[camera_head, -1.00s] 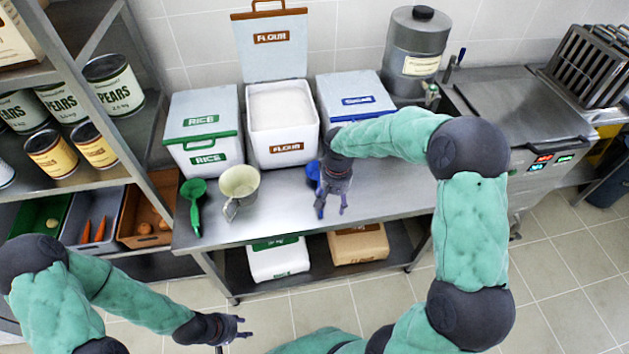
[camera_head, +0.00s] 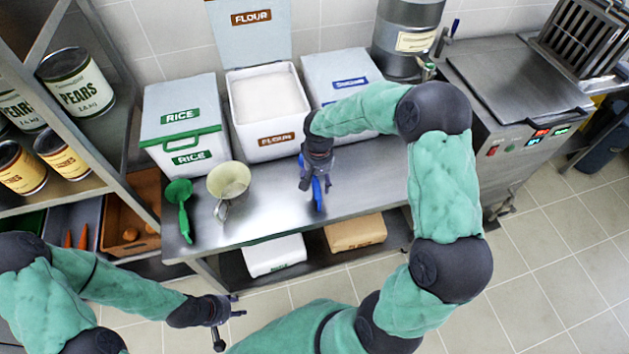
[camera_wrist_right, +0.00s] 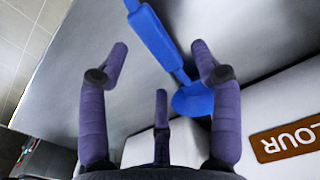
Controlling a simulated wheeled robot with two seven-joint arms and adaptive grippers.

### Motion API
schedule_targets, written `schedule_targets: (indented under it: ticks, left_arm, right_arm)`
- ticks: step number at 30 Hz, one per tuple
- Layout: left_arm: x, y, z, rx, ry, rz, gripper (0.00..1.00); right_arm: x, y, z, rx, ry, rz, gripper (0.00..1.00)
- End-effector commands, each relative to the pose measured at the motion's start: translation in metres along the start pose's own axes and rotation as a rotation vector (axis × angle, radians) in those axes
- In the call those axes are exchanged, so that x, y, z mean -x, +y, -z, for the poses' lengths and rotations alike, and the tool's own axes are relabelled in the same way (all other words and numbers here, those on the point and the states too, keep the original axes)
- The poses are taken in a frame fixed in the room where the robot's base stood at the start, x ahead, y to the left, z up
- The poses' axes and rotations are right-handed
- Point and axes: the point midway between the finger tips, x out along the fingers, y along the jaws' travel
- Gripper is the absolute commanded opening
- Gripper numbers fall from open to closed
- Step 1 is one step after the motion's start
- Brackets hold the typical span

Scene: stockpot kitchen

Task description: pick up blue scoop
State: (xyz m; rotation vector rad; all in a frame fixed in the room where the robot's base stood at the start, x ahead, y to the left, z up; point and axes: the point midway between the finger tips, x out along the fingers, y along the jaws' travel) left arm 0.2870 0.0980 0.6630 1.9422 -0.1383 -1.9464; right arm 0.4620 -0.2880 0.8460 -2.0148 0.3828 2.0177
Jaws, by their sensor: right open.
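The blue scoop (camera_head: 317,193) lies on the steel counter in front of the flour bin, partly hidden by my right gripper (camera_head: 316,178) in the head view. In the right wrist view, the scoop's long handle (camera_wrist_right: 155,35) runs between the spread fingertips of my right gripper (camera_wrist_right: 158,50), and its rounded end sits by the right finger. My right gripper is open above the scoop; whether it touches cannot be told. My left gripper (camera_head: 238,306) is low at the front left, away from the counter, its fingers apart and empty.
The open flour bin (camera_head: 268,142), rice bin (camera_head: 186,150) and another lidded bin (camera_head: 345,80) line the counter's back. The counter (camera_head: 375,170) is clear to the right.

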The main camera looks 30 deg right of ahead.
Motion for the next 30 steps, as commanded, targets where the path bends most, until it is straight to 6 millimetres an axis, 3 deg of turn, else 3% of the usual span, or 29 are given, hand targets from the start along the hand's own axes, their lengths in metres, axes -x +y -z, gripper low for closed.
schedule_targets:
  ticks: [12,20,27,30]
  left_arm:
    - [-0.020,-0.007,0.001,0.000,0.000,0.000,0.40]
    - [-0.019,-0.007,0.001,0.000,0.000,0.000,0.40]
    - [-0.019,-0.007,0.001,0.000,0.000,0.000,0.40]
    - [-0.019,-0.007,0.001,0.000,0.000,0.000,0.40]
  right_arm:
    - [-0.049,0.001,0.000,-0.001,-0.001,0.001,0.65]
    - [-0.050,0.001,0.000,0.000,0.000,0.001,0.65]
    - [-0.050,0.001,0.000,0.000,0.000,0.001,0.00]
    - [-0.050,0.001,0.000,0.000,0.000,0.001,0.00]
